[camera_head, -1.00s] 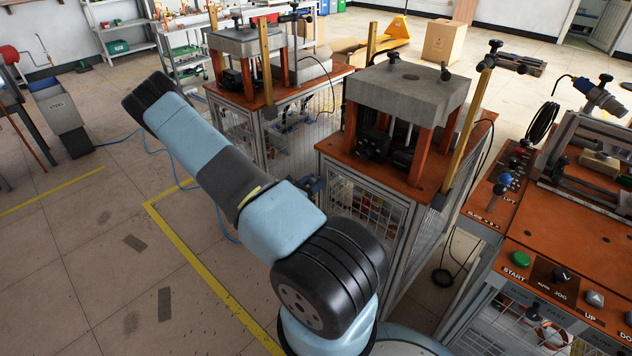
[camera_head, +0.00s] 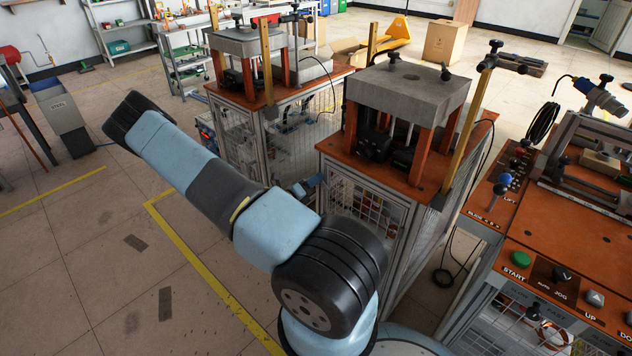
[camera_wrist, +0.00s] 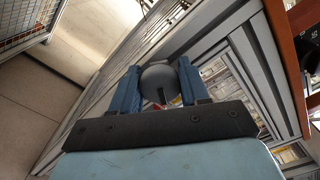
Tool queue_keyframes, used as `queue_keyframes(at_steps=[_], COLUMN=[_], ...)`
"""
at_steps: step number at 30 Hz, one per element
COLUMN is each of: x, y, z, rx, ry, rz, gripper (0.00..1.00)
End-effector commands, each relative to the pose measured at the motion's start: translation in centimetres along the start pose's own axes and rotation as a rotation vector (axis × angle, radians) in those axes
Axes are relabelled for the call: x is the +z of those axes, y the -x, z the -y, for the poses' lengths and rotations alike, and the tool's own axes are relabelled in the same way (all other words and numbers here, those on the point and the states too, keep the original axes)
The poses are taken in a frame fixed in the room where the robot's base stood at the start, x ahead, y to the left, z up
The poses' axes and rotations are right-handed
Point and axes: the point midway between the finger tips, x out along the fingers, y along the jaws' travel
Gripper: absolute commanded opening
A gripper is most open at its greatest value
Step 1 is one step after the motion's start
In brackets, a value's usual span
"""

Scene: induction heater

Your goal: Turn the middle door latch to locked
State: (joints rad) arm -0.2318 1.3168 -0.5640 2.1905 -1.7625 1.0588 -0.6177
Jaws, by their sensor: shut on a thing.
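In the wrist view, my gripper (camera_wrist: 158,80) has its two blue fingers closed around a rounded grey latch knob (camera_wrist: 160,84) with a dark slot on its near face. The knob is at the grey metal frame of a cabinet door (camera_wrist: 215,38). The fingers hide the knob's sides, and I cannot tell which way the latch is turned. In the head view, a small dark blue part of my gripper (camera_head: 309,187) shows at the left edge of the middle cabinet (camera_head: 395,215), partly behind my arm. The latch cannot be made out there.
The middle cabinet carries a press with a heavy grey block (camera_head: 410,88). Another press cabinet (camera_head: 262,125) stands behind it to the left. A control panel (camera_head: 560,275) with a green START button is at the right. The floor to the left is mostly clear.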

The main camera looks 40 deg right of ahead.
Motion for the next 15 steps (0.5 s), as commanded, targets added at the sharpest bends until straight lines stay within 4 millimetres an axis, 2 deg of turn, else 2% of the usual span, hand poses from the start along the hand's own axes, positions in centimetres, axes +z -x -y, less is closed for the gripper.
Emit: queue_keyframes(at_steps=[1, 15], x=[0.83, 0.76], y=[0.18, 0.17], z=[-0.38, -0.56], rx=[0.005, 0.003], ry=[0.035, 0.424], rz=[0.017, 0.017], gripper=[0.15, 0.15])
